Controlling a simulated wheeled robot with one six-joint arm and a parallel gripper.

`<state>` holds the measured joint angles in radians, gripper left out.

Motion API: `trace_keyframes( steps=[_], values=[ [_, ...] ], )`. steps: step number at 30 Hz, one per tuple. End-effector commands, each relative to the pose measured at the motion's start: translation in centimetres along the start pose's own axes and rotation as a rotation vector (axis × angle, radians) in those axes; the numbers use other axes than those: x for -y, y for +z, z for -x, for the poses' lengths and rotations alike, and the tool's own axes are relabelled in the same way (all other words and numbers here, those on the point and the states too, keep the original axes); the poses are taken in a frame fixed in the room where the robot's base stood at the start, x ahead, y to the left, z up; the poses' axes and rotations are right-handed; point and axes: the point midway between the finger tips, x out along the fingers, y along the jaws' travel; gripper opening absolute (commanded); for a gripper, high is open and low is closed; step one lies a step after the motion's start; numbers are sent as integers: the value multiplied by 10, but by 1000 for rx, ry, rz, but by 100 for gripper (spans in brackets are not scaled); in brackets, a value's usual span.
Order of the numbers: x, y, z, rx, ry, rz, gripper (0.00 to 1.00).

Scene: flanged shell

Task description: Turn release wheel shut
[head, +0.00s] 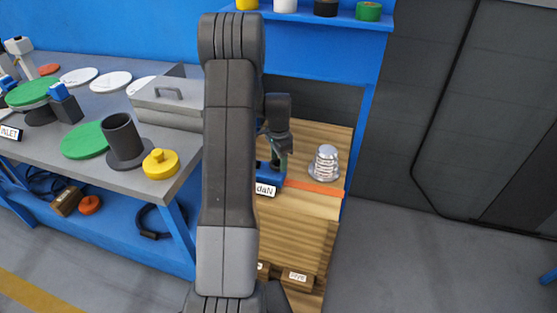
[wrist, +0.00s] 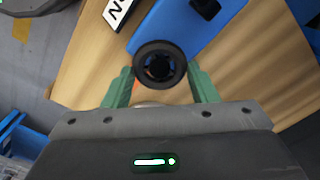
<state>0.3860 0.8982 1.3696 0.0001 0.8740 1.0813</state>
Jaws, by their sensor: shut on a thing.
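The release wheel, a black round ring (wrist: 160,66), sits at the end of a blue body (wrist: 196,28) in the wrist view. My gripper (wrist: 160,82) has its two green fingers on either side of the wheel and is shut on it. In the head view my gripper (head: 279,163) points down over the blue body (head: 265,174), which has a white label ending in "daN". The wheel itself is hidden there behind my arm and gripper, and how far it is turned cannot be told.
The wooden bench top (head: 310,136) holds a silver ribbed part (head: 325,162) right of my gripper and an orange strip (head: 318,189). On the left, a grey table (head: 190,165) holds a black flanged tube (head: 122,140), a yellow knob (head: 161,163) and a grey lidded box (head: 170,100).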

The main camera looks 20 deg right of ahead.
Motion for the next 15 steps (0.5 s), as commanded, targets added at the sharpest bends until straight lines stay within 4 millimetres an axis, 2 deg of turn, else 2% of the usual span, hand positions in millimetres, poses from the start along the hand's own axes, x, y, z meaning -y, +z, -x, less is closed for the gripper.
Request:
trace_keyframes(
  steps=[6,15],
  values=[
    [0,0,0,-1,-2,-169,30],
    [-1,0,0,-1,-1,-319,30]
  ],
)
